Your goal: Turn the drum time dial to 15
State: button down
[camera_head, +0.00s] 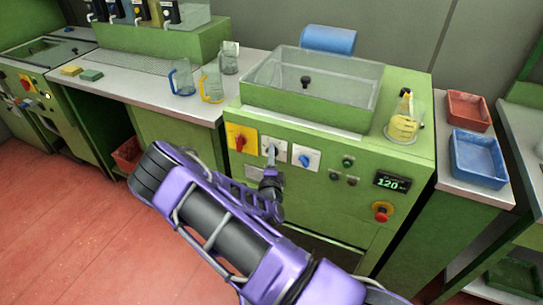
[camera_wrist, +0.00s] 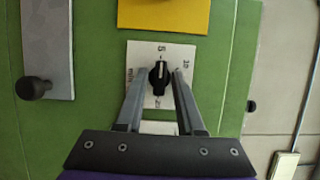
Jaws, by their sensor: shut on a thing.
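The time dial is a black knob (camera_wrist: 159,76) on a white plate (camera_wrist: 135,52) on the green machine's front. In the wrist view I can read 5 at the top of the plate, 10 at the upper right, 20 at the bottom and "min" at the left. A light mark on the knob seems to point up towards the 5. The 15 cannot be made out. My gripper (camera_wrist: 160,80) is shut on the knob, one finger on each side. In the head view my gripper (camera_head: 270,172) reaches up to the white plate (camera_head: 267,143), partly covering it.
A yellow plate with a red knob (camera_head: 239,142) and a white plate with a blue knob (camera_head: 304,160) sit close on either side. Further right are small buttons, a display (camera_head: 391,182) reading 120 and a red stop button (camera_head: 381,212). A clear-lidded tub (camera_head: 315,85) is above.

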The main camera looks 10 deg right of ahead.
jog(key=shift+w+a+f+m+g+h+b, duration=0.3)
jog(key=shift+m+h+b, duration=1.25)
jog(key=shift+m, duration=3.6)
jog(key=shift+s+d+r+m+g+h+b, duration=0.15)
jog(key=shift+m+g+h+b, duration=0.5)
jog(key=shift+m+h, duration=3.05)
jog(key=shift+w+a+f+m+g+h+b, duration=0.2)
jog(key=shift+m+h+b, duration=0.7)
jog(key=shift+m, duration=5.65)
jog(key=shift+s+r+g+y+b, duration=0.1)
jog(key=shift+g+y+b, duration=0.15)
jog(key=shift+b, duration=0.15)
jog(key=c, duration=0.8)
grip_release()
jog(key=shift+c, duration=0.2)
jog(key=shift+a, duration=0.1)
